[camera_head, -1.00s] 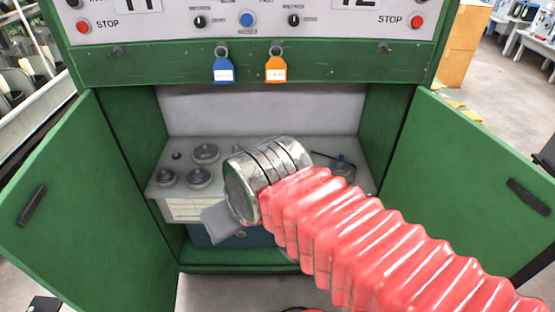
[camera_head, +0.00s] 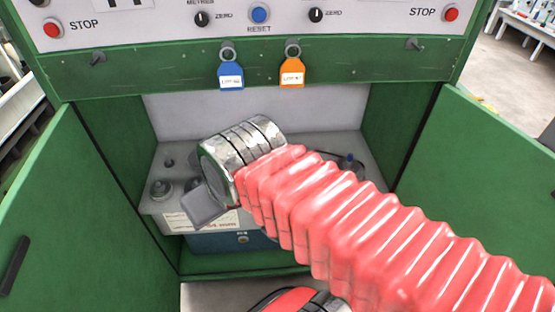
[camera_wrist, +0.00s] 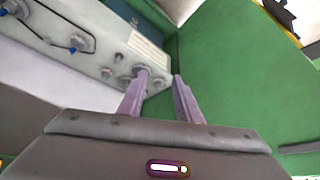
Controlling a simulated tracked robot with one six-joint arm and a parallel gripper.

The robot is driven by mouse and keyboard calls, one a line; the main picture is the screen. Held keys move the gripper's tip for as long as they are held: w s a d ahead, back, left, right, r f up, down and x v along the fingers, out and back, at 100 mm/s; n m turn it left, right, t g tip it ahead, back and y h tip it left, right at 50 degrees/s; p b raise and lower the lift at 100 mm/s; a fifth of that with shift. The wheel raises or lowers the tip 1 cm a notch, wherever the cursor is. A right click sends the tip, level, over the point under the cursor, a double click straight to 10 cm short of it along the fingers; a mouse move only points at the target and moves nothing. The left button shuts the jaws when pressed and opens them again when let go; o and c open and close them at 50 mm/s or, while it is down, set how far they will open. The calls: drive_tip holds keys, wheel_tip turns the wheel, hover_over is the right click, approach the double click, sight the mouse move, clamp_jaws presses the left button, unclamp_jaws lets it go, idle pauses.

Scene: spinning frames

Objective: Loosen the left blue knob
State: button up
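A pale panel (camera_head: 160,206) with knobs and fittings lies inside the open green cabinet. One small blue knob (camera_head: 349,159) shows on its right side in the head view. In the wrist view, a blue-tipped knob (camera_wrist: 73,49) stands by a dark cable loop, with another bluish one (camera_wrist: 4,11) at the top-left edge. I cannot tell which one is the left blue knob. My gripper (camera_wrist: 160,77) is open, its fingers apart near grey round fittings (camera_wrist: 108,73) and away from the blue tips.
Green doors (camera_head: 490,190) stand open on both sides. Blue (camera_head: 230,75) and orange (camera_head: 292,72) tags hang from the ledge above the opening. A control panel with red STOP buttons (camera_head: 452,13) is above. A dark blue box (camera_head: 200,243) sits under the panel.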

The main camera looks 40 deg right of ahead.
drive_tip(key=shift+o, duration=0.5)
drive_tip(key=shift+f, duration=0.1)
drive_tip(key=w+d+f+m+g+y, duration=0.1)
drive_tip(key=w+f+m+g+y, duration=0.4)
drive_tip(key=f+m, duration=0.3)
drive_tip(key=w+d+f+m+t+y, duration=0.6)
drive_tip(key=w+d+m, duration=0.2)
drive_tip(key=d+m, duration=0.15)
drive_tip(key=s+d+f+m+t+h, duration=0.1)
drive_tip(key=d+f+m+t+h, duration=0.2)
drive_tip(key=d, duration=0.6)
drive_tip(key=s+d+f+m+t+h, duration=0.1)
drive_tip(key=d+f+m+t+h, duration=0.2)
drive_tip(key=d+f+m, duration=0.5)
drive_tip(key=s+d+f+m+t+h, duration=0.1)
drive_tip(key=d+f+m+t+h, duration=0.3)
drive_tip(key=d+m, duration=0.3)
drive_tip(key=shift+s+d+f+t, duration=0.1)
drive_tip(key=shift+d+f+t, duration=0.2)
drive_tip(key=shift+d, duration=0.35)
drive_tip(key=shift+s+d+f+t, duration=0.15)
drive_tip(key=shift+d+f, duration=0.1)
drive_tip(key=shift+d, duration=0.4)
drive_tip(key=shift+w+d+f+t, duration=0.1)
drive_tip(key=shift+d+f+t, duration=0.2)
drive_tip(key=shift+d, duration=0.35)
